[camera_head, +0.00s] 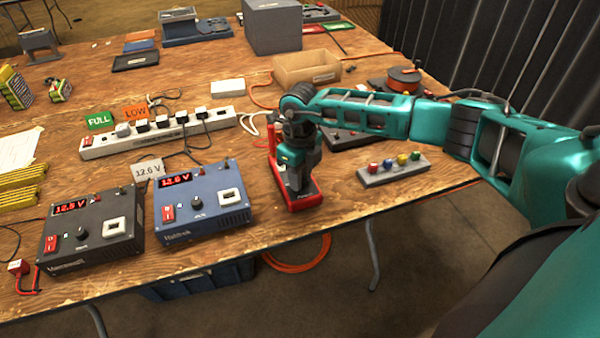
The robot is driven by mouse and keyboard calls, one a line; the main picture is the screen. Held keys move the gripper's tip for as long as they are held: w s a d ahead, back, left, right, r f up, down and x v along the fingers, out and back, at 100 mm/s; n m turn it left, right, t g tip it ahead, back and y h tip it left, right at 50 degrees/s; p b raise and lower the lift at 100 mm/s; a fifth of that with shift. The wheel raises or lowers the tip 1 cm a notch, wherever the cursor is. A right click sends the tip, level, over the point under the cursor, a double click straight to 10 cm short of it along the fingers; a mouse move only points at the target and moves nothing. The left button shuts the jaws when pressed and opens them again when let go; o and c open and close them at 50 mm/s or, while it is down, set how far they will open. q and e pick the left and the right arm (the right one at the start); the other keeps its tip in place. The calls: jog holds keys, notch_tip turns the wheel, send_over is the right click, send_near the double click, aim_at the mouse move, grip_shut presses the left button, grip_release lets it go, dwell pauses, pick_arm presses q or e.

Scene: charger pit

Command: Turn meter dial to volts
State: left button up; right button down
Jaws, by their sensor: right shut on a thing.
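The red meter (308,203) lies on the wooden table near its front edge, in the middle of the view. My right gripper (294,182) points down onto the meter's face and is shut on its dial. The gripper and wrist cover the dial and most of the face, so I cannot read the dial's setting. My left gripper is not in view.
A blue charger (212,222) and a black charger (92,252) stand left of the meter. A block with coloured knobs (393,173) lies to its right.

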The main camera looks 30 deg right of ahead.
jog(key=shift+m, duration=0.3)
jog(key=c, duration=0.9)
grip_release()
jog(key=shift+r, duration=0.1)
notch_tip(320, 180, up, 13)
jog(key=shift+f+p, duration=0.1)
jog(key=shift+p, duration=0.2)
